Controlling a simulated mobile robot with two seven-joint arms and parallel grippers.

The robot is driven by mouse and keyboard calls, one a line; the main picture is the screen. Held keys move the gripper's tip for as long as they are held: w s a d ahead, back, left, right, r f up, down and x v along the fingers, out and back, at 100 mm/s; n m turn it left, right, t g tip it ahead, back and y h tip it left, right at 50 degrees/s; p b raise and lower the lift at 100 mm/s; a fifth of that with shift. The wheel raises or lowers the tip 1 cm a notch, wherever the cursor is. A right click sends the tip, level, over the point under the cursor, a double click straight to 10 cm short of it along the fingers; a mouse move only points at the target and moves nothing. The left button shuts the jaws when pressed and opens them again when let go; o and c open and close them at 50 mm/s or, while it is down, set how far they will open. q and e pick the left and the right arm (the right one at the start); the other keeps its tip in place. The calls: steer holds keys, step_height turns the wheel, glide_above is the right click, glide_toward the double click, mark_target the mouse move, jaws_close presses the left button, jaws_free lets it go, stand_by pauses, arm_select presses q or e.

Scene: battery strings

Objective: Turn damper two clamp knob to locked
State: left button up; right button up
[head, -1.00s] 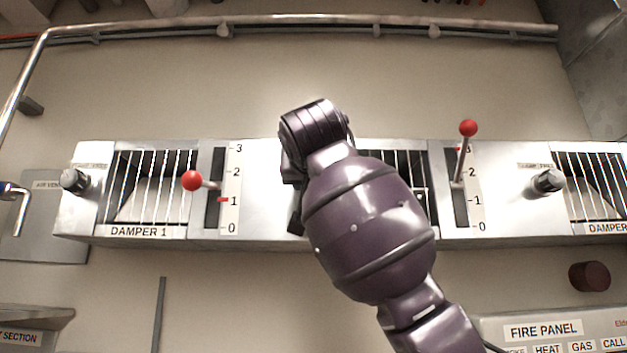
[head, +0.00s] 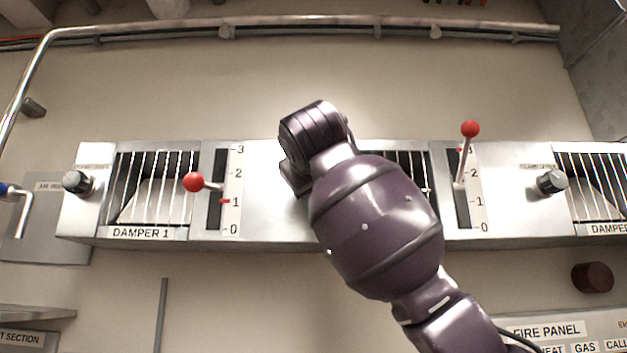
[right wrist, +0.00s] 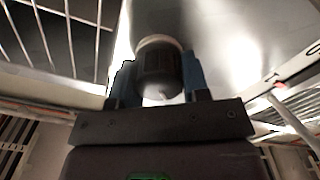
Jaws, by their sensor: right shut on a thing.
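The damper two clamp knob (right wrist: 158,68) is a dark ribbed knob with a pale collar, in the right wrist view. A small light mark shows at its lower edge; I cannot read whether it stands at locked. My right gripper (right wrist: 160,78) has its blue fingers on either side of the knob and is shut on it. In the head view my right arm hides this knob and my right gripper. The damper two lever with a red ball (head: 470,129) points up, right of my arm. My left gripper is not in view.
The damper one knob (head: 78,183) and its red-ball lever (head: 194,182) are at the left of the metal housing. Another clamp knob (head: 551,182) sits at the right. A pipe (head: 300,27) runs above. The wall between pipe and housing is clear.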

steer(key=shift+f, duration=0.1)
stand_by(0.3)
steer(key=o, duration=0.9)
steer(key=shift+s, duration=0.1)
steer(key=s+b, duration=0.3)
steer(key=s, duration=0.7)
steer(key=shift+s, duration=0.35)
